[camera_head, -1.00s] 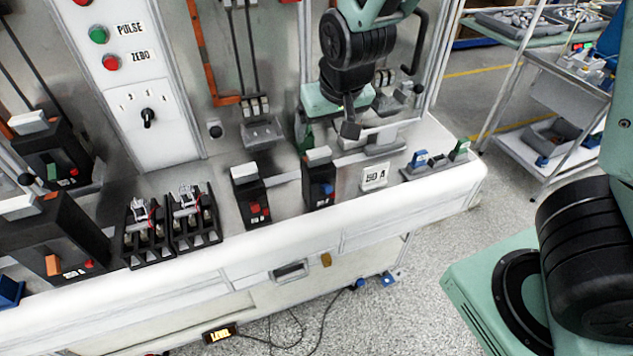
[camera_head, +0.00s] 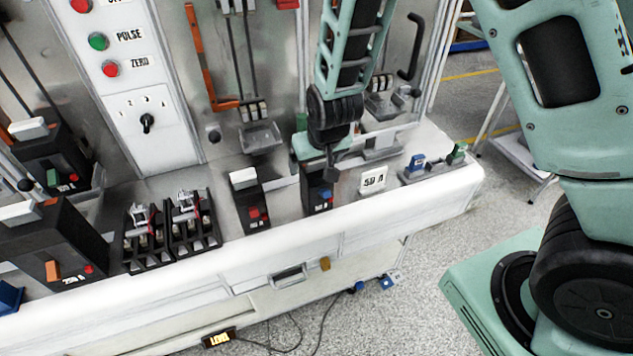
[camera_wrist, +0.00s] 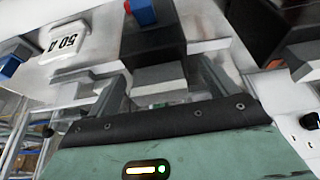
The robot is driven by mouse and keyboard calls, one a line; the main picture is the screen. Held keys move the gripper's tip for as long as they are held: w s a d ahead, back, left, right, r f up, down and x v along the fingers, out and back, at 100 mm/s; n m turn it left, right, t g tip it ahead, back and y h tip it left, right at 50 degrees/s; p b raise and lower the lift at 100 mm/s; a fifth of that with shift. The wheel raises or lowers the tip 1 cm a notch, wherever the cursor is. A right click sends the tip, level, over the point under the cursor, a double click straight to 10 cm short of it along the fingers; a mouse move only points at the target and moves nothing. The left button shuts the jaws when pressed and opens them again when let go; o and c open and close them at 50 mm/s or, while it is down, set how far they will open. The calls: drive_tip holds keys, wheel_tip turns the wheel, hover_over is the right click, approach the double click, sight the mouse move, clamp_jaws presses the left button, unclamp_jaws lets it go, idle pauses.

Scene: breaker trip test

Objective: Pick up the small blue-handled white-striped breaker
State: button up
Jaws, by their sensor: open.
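A small black breaker with a blue button and a pale grey-white top bar (camera_head: 318,196) stands upright on the bench, its upper part hidden behind my gripper. In the wrist view the black breaker (camera_wrist: 152,42) has its blue button at the top, and its pale bar shows between my two fingers. My gripper (camera_head: 331,172) is open, pointing down over this breaker; it also shows in the wrist view (camera_wrist: 162,88). I cannot tell whether the fingers touch the bar. A small blue-topped piece (camera_head: 417,161) with a pale mark sits on a grey stand to the right.
A similar black breaker with a red button (camera_head: 249,198) stands left. A "50 A" plate (camera_head: 373,179) stands close on the right. A green-topped piece (camera_head: 457,153) shares the grey stand. Black double holders (camera_head: 170,233) and a larger breaker (camera_head: 57,243) are further left. The panel rises behind.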

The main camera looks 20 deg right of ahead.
drive_tip(key=shift+w+f, duration=0.15)
drive_tip(key=shift+f, duration=0.2)
clamp_jaws()
drive_tip(key=shift+r, duration=0.1)
wheel_tip(320, 180, up, 10)
drive_tip(key=b, duration=0.1)
idle(0.5)
idle(0.5)
